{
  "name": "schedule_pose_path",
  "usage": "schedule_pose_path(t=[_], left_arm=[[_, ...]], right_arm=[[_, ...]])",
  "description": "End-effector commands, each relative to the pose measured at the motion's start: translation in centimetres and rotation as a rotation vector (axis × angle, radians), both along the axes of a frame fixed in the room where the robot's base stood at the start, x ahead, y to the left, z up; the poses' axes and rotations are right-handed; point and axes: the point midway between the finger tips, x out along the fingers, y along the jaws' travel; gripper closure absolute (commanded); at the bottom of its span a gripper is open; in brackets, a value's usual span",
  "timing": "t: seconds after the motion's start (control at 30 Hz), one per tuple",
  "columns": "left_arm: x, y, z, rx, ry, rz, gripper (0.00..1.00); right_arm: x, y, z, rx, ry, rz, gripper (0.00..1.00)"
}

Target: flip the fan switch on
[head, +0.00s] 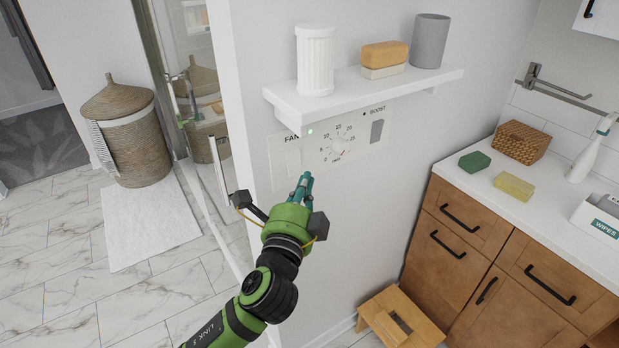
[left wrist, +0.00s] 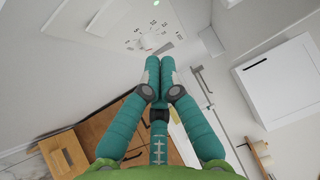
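The wall control panel (head: 329,147) is under the shelf in the head view. Its white fan switch (head: 293,163) is a rocker below the word FAN, and a small green light (head: 310,131) is lit near that label. Which way the rocker is tipped I cannot tell. A dial (head: 338,146) and a grey boost switch (head: 377,131) are to its right. My left gripper (head: 306,177) has its teal fingers together and empty, just below and right of the fan switch. The left wrist view shows the closed fingertips (left wrist: 160,64) in front of the panel. Contact is unclear. My right gripper is out of view.
A white shelf (head: 440,78) juts out above the panel, holding a ribbed white cup (head: 315,62), a soap bar (head: 384,55) and a grey tumbler (head: 430,41). The wall's edge is just left of the panel. A counter (head: 535,205) stands right; a wooden stool (head: 400,318) is below.

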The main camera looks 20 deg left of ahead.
Motion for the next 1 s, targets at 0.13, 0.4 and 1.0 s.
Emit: schedule_pose_path(t=[0.13,0.4,1.0], left_arm=[[-2.9,-0.2,-0.2,0.001,0.001,0.002,1.0],[-5.4,-0.6,0.1,0.002,0.001,0.002,1.0],[-5.0,-0.6,-1.0,-0.004,0.025,0.0,1.0]], right_arm=[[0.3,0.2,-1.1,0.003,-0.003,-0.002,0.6],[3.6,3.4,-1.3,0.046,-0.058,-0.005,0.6],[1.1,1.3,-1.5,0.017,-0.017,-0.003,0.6]])
